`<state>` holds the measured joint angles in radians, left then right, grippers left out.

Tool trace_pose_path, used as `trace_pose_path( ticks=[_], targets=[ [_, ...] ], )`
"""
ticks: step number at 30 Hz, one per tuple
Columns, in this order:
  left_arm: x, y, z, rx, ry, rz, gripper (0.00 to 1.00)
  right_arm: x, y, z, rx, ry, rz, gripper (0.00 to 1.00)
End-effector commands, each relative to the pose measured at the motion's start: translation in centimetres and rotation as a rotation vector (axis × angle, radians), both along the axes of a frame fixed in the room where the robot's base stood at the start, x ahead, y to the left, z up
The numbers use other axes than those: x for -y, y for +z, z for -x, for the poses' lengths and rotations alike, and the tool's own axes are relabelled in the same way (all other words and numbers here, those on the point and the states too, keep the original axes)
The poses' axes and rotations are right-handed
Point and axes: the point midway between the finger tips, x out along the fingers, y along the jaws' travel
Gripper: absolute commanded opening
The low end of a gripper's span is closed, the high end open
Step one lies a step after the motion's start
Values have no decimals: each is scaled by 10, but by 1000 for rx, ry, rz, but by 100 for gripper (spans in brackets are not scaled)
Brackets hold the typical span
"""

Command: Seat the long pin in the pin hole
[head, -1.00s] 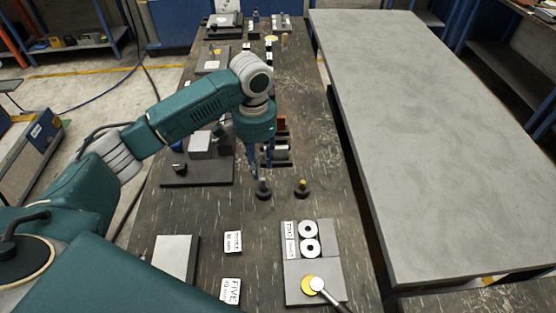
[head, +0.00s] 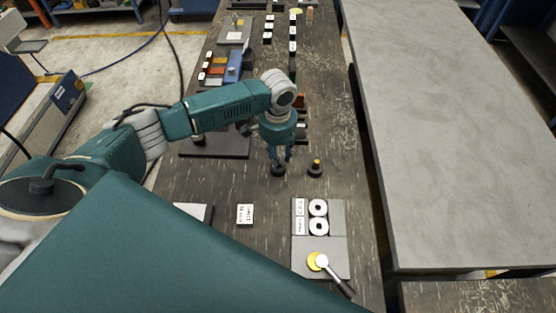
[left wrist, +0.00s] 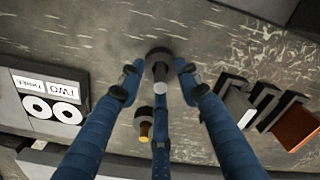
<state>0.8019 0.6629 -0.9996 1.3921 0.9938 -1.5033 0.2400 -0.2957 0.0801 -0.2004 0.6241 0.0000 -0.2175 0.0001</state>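Two pins stand upright in dark round bases. One is a grey pin (left wrist: 161,92), whose base (head: 278,171) is below my left gripper in the head view. The other is a yellow-topped pin (head: 316,163) just to its right, which also shows in the left wrist view (left wrist: 145,131). I cannot tell which is the long pin. My left gripper (head: 280,157) points down, its fingers spread around the grey pin. In the left wrist view the fingertips (left wrist: 158,74) stand apart on either side of it, with no clear contact. The pin hole cannot be made out. My right gripper is not in view.
A grey tray (head: 335,243) with white rings, a yellow disc and a metal-ended tool lies in front. A dark board (head: 205,148) is partly behind my arm. Small blocks (head: 301,131) stand behind the gripper.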

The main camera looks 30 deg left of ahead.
Motion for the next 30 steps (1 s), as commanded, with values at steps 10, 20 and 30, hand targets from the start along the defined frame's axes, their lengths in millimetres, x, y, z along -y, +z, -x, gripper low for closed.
trace_pose_path(
  ticks=[10, 20, 30],
  targets=[
    [0, -4, -1, 2, 0, 1, 20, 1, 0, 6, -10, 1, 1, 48],
    [0, -4, -1, 3, 0, 0, 0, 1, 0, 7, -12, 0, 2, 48],
    [0, 10, -2, 5, -1, 2, 0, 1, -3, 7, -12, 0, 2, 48]
  ],
)
